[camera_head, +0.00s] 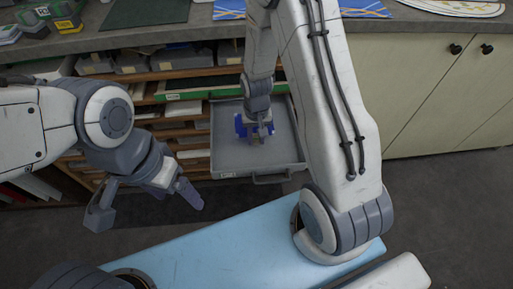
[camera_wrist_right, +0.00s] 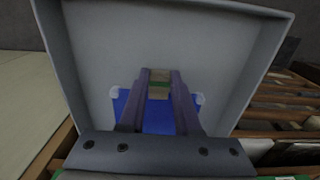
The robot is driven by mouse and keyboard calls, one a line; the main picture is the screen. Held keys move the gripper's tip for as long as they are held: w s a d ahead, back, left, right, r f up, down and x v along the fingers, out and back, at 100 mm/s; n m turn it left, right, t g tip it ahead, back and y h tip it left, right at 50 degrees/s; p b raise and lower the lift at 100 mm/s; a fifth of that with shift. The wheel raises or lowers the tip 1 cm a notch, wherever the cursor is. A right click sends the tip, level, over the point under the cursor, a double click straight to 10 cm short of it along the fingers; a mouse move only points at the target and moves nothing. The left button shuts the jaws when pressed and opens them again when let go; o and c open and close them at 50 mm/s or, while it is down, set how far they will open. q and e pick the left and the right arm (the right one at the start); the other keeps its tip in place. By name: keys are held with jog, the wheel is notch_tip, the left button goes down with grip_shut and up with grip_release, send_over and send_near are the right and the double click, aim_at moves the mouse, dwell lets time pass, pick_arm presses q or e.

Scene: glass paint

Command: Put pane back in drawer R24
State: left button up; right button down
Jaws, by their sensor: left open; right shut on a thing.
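A grey drawer (camera_head: 285,150) is pulled out of the wooden rack, with a handle and a small label on its front; the label is too small to read. A blue pane (camera_head: 239,126) with pale corners is at the drawer, partly hidden by my right gripper. My right gripper (camera_head: 258,139) points down over the drawer and is shut on the pane. In the right wrist view the pane (camera_wrist_right: 158,122) lies between and behind the fingers (camera_wrist_right: 160,78), against the grey drawer interior. I cannot tell whether it touches the drawer floor. My left gripper (camera_head: 146,204) is open and empty, left of the drawer.
A green-edged drawer or tray (camera_head: 190,92) sits above the open drawer. The rack's wooden slots (camera_head: 190,140) are at the left. A worktop with coloured sheets (camera_head: 225,8) and small boxes (camera_head: 68,17) runs along the back. Pale cabinets (camera_head: 425,90) stand at the right.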

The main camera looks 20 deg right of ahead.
jog(key=shift+w+f+b, duration=0.1)
jog(key=shift+f+b, duration=1.9)
jog(key=shift+f, duration=0.15)
jog(key=shift+r, duration=0.1)
jog(key=c, duration=1)
grip_release()
jog(key=shift+c, duration=0.2)
jog(key=o, duration=0.4)
jog(key=shift+o, duration=0.2)
